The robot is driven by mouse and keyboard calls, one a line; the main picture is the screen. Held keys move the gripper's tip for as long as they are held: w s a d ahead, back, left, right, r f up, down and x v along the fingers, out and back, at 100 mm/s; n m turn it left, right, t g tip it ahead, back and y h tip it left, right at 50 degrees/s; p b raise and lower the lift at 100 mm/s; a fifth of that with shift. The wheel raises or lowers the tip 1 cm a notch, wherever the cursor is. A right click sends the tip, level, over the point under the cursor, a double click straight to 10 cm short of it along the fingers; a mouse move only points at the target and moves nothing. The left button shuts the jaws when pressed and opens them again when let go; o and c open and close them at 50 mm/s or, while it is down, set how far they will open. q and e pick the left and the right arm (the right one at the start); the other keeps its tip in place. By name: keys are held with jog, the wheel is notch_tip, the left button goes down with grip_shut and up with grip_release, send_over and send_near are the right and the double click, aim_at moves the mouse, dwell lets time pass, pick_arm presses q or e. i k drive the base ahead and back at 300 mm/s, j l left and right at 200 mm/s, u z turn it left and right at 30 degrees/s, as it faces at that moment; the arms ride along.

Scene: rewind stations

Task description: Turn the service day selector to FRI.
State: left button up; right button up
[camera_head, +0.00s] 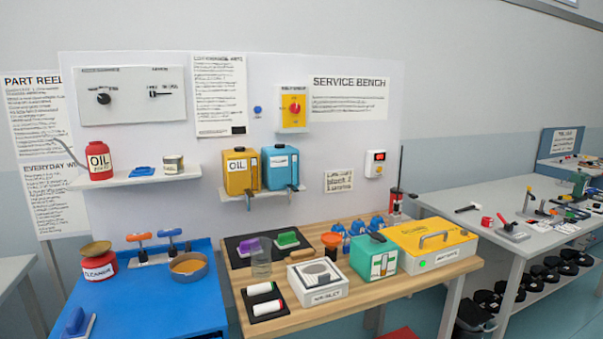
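A white panel (126,116) is mounted on the upper left of the backboard. On its left half is a round black knob (103,98) with small marks around it, which looks like the service day selector. The lettering is too small to read, so I cannot tell which day it points to. On the panel's right half is a small black lever or slider (160,93). Neither of my grippers is in view.
A shelf (150,178) with a red oil can (99,160) sits below the panel. A yellow box with a red knob (295,107) hangs further right. A blue table (150,303) and a cluttered wooden bench (390,290) stand in front.

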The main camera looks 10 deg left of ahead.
aim_at(103, 99)
jog(key=u, duration=1.25)
